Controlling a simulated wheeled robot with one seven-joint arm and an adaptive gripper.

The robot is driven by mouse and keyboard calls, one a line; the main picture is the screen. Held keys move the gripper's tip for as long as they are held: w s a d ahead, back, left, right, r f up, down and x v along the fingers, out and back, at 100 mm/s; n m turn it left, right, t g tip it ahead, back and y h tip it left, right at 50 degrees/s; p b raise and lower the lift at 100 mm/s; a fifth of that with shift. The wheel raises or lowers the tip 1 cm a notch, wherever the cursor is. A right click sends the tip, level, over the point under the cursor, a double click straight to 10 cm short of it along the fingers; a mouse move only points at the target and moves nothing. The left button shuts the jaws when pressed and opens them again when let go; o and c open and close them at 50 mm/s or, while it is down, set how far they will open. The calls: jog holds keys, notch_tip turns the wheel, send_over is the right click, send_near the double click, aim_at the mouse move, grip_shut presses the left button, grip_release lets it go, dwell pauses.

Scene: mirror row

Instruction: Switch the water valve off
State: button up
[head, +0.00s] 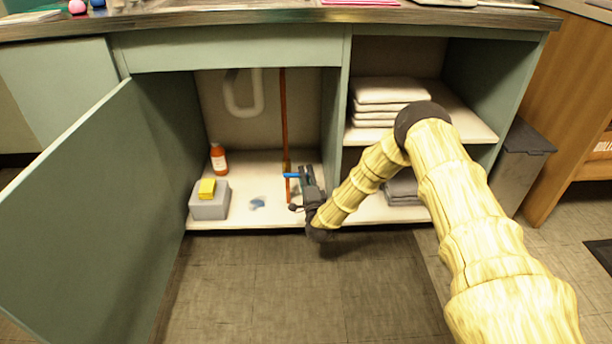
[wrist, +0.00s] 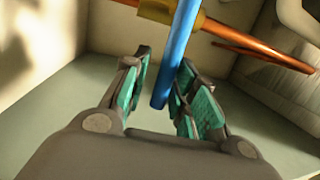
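The water valve sits on a vertical copper pipe (head: 284,110) inside the open cabinet under the counter. Its blue lever handle (head: 291,175) sticks out sideways to the left in the head view. In the wrist view the blue handle (wrist: 177,58) comes down from the brass valve body (wrist: 205,24) and reaches between the finger pads. My gripper (head: 305,184) is inside the cabinet beside the pipe. In the wrist view my gripper (wrist: 163,72) is open, with the handle close to the right finger and a gap to the left finger. I cannot tell whether the right finger touches it.
The cabinet door (head: 95,205) stands open at the left. A grey box (head: 209,207) with a yellow sponge (head: 207,188) and an orange bottle (head: 218,160) stand on the cabinet floor at the left. A divider (head: 336,125) and shelves with folded towels (head: 388,91) are to the right.

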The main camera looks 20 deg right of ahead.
jog(key=shift+r, duration=0.1)
jog(key=v, duration=1.2)
dwell(0.4)
